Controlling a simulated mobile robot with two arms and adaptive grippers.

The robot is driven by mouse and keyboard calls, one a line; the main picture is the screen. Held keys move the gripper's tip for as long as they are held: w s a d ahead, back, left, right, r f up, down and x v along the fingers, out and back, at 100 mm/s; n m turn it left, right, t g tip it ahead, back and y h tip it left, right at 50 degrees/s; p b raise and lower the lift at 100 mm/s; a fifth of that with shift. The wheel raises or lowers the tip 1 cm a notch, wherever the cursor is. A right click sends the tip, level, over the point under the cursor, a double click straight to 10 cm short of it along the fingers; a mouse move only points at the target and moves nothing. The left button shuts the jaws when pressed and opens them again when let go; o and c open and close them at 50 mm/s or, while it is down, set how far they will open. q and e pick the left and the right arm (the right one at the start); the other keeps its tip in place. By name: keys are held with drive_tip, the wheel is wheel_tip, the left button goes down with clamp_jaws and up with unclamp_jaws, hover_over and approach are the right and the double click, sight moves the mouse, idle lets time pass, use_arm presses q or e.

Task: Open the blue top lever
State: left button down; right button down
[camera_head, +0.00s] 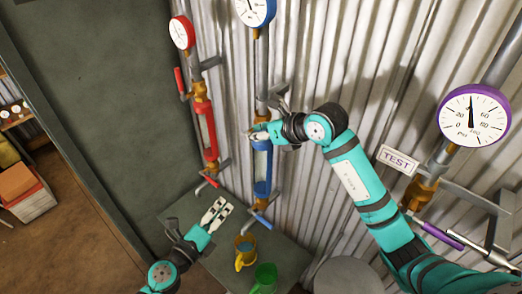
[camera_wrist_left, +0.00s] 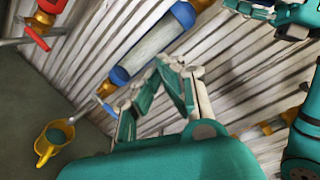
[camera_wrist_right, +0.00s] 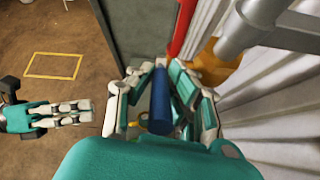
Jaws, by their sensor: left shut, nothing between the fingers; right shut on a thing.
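The blue top lever (camera_wrist_right: 161,102) shows in the right wrist view as a dark blue handle between the fingers of my right gripper (camera_wrist_right: 162,88). In the head view my right gripper (camera_head: 260,133) is at the upper part of the blue riser (camera_head: 262,172) and hides most of that lever. My right gripper is shut on the lever. My left gripper (camera_head: 219,212) is shut and empty, low and left of the blue riser, above the table. In the left wrist view its fingertips (camera_wrist_left: 170,66) point toward the blue riser's sight tube (camera_wrist_left: 152,45), apart from it.
A red riser (camera_head: 206,130) stands left of the blue one. A yellow mug (camera_head: 245,254) and a green mug (camera_head: 264,278) are on the grey table. A purple gauge (camera_head: 473,116) and a TEST sign (camera_head: 398,159) are at right. Corrugated wall stands behind.

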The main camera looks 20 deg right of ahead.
use_arm(q)
drive_tip(key=s+d+r+m+g+h, duration=0.25)
drive_tip(key=d+r+m, duration=0.25)
drive_tip(key=r+m, duration=0.4)
use_arm(e)
drive_tip(key=shift+f, duration=0.1)
use_arm(q)
drive_tip(key=w+d+r+n, duration=0.1)
drive_tip(key=w+d+r, duration=0.3)
drive_tip(key=w+d, duration=0.3)
drive_tip(key=shift+w+r+t, duration=0.2)
drive_tip(key=shift+t, duration=0.15)
drive_tip(key=shift+d, duration=0.1)
